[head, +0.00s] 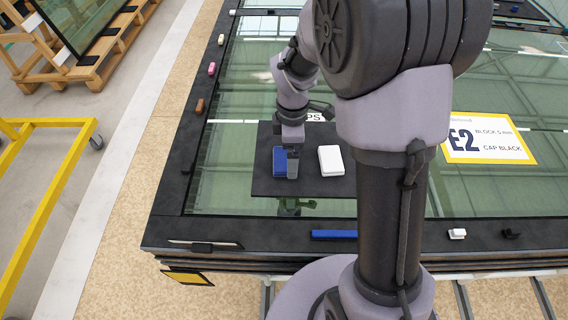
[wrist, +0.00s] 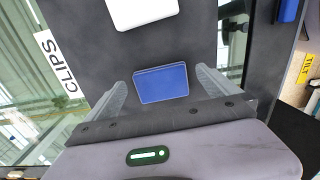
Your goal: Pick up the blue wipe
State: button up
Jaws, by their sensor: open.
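The blue wipe (head: 279,161) is a small blue rectangular block lying on a dark mat (head: 262,187), left of a white block. In the wrist view the blue wipe (wrist: 161,83) lies between the two grey fingers, with a gap of mat showing on each side. My gripper (head: 292,166) points down over the wipe and hides part of its right side in the head view. The gripper is open and holds nothing. I cannot tell exactly how high the fingertips are above the mat.
A white block (head: 331,160) lies close to the wipe. A "CLIPS" label (wrist: 61,64) is beside the mat. A blue bar (head: 334,235) lies on the front frame edge. An "E2" card (head: 489,139) lies on the glass at right. Small items sit along the left frame edge.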

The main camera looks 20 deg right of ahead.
notch_tip(320, 180, down, 2)
jog(key=shift+f, duration=0.15)
jog(key=shift+c, duration=1.1)
jog(key=c, duration=1)
jog(key=shift+r, duration=0.2)
jog(key=shift+c, duration=0.2)
notch_tip(320, 180, up, 4)
jog(key=shift+s+a+f+p, duration=0.1)
jog(key=shift+s+p, duration=0.05)
jog(key=shift+p, duration=0.8)
jog(key=s+a, duration=0.3)
jog(key=s, duration=0.4)
jog(key=s+a+r+p, duration=0.1)
jog(key=s+a, duration=0.2)
jog(key=s, duration=0.4)
jog(key=shift+s+a, duration=0.15)
jog(key=shift+a, duration=0.05)
